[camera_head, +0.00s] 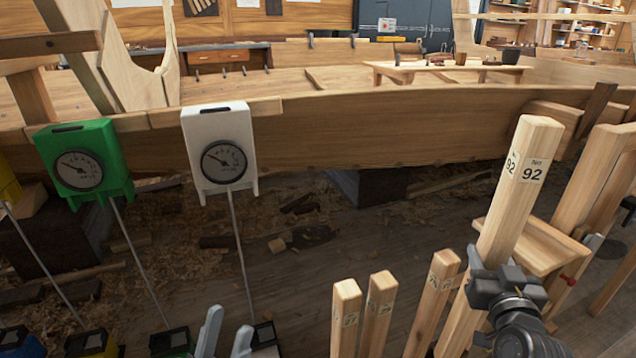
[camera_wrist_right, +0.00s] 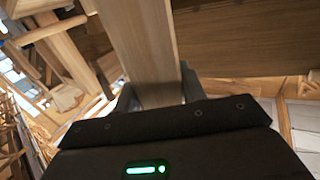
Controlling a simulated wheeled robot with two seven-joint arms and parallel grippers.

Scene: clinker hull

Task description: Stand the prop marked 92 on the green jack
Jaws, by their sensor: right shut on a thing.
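The prop marked 92 (camera_head: 525,175) is a long square wooden post with a pale number label near its top. My right gripper (camera_head: 492,285) is shut on it and holds it leaning, top to the right. The prop (camera_wrist_right: 147,45) also fills the middle of the right wrist view between the fingers (camera_wrist_right: 155,98). The green jack (camera_head: 172,342) has a dark top with green sides, at the bottom edge. A rod joins it to a green dial gauge (camera_head: 80,170). My left gripper (camera_head: 225,342) is open and empty, between the green jack and a white one.
Yellow (camera_head: 92,343), blue (camera_head: 20,342) and white (camera_head: 265,340) jacks flank the green one. A white gauge (camera_head: 220,150) hangs on the plank hull (camera_head: 400,130). Several shorter labelled props (camera_head: 377,310) stand left of my right gripper. A small wooden ledge (camera_head: 530,245) is behind prop 92.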

